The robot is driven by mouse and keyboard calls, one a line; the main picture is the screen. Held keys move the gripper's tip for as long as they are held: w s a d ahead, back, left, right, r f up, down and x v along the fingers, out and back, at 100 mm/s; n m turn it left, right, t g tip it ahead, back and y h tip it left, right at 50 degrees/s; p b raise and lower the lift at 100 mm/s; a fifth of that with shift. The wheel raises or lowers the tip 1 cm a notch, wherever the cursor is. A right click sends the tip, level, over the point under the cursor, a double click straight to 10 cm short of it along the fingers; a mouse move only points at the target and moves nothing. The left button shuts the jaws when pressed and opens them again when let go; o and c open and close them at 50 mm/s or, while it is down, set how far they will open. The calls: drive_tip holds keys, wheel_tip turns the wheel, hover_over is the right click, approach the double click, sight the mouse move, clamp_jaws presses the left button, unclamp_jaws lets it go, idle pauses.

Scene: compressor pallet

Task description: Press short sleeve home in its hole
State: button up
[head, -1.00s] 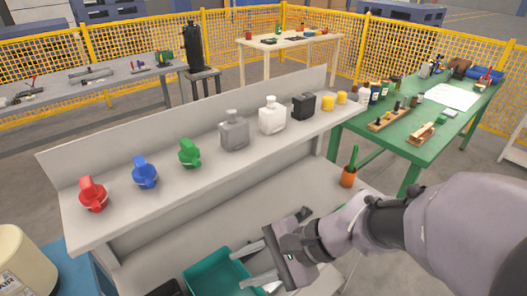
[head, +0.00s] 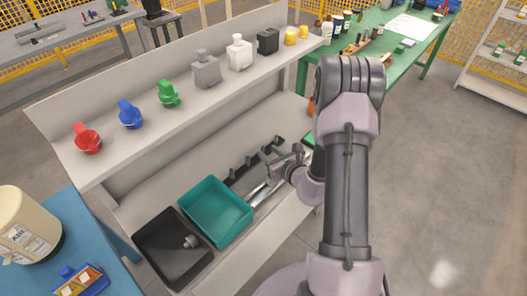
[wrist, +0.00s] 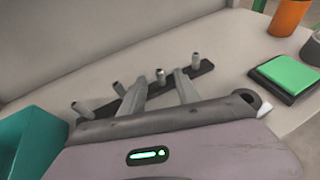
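A dark bar (wrist: 204,70) lies on the lower shelf with several grey upright sleeves in a row; it also shows in the head view (head: 232,176). I cannot tell which is the short sleeve or how deep each sits. My gripper (wrist: 161,78) is open over the bar, its two grey fingers apart. One sleeve (wrist: 160,74) shows between the fingertips, with gaps on both sides. Another sleeve (wrist: 118,88) is just left of the left finger. Sleeves also stand at the bar's right end (wrist: 196,58) and left end (wrist: 78,108). The fingers hide part of the bar.
A teal bin (head: 215,237) and a black tray (head: 160,270) holding a small grey part (head: 190,241) stand left of the bar. A green-topped pad (wrist: 286,73) and an orange cup (wrist: 288,18) lie to the right. The upper shelf (head: 190,106) overhangs behind.

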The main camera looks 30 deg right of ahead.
sight(262, 147)
drive_tip(key=b+x, duration=0.1)
drive_tip(key=x, duration=0.4)
drive_tip(key=shift+w+a+f, duration=0.1)
drive_tip(key=shift+w+f, duration=0.05)
drive_tip(key=shift+w, duration=0.05)
clamp_jaws()
idle(1.5)
